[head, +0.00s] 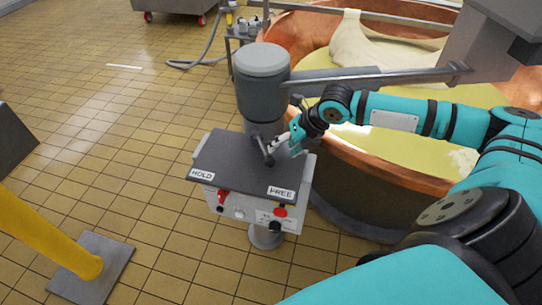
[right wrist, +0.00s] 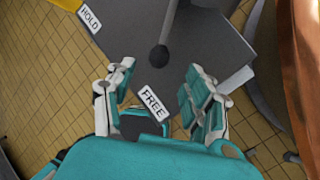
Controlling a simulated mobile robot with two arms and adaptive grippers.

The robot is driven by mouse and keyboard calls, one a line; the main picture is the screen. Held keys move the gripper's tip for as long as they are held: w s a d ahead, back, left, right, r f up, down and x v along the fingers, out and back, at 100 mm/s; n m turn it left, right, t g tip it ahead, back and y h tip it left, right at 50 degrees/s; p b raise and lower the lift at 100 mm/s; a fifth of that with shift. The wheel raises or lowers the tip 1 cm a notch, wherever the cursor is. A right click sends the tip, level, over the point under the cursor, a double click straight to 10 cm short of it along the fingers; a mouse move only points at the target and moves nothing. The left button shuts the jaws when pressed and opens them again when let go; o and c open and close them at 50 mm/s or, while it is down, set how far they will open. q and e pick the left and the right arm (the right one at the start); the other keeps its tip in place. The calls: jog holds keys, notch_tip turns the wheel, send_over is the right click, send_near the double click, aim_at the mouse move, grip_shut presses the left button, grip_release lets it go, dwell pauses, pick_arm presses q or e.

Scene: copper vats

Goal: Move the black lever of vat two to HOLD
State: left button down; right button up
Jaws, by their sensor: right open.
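The black lever (head: 263,148) stands over the dark top plate (head: 235,160) of the grey control box, its knob towards the FREE label (head: 281,192). The HOLD label (head: 201,174) is at the plate's left front corner. My right gripper (head: 279,143) is open, just right of the lever. In the right wrist view the lever's knob (right wrist: 158,56) shows beyond and between the open fingers of my right gripper (right wrist: 158,82), with no visible contact. FREE (right wrist: 153,103) lies below the knob there and HOLD (right wrist: 91,18) at upper left. My left gripper is out of view.
A grey motor cylinder (head: 262,85) stands behind the box, and a copper vat (head: 385,168) of yellow liquid is to the right. The box front has a red switch (head: 222,197) and a red button (head: 281,211). A yellow post (head: 50,235) stands at lower left. Tiled floor is clear left of the box.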

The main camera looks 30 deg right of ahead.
aim_at(272, 158)
jog(key=p+x, duration=0.1)
jog(key=x, duration=0.7)
jog(key=shift+f, duration=0.15)
grip_shut()
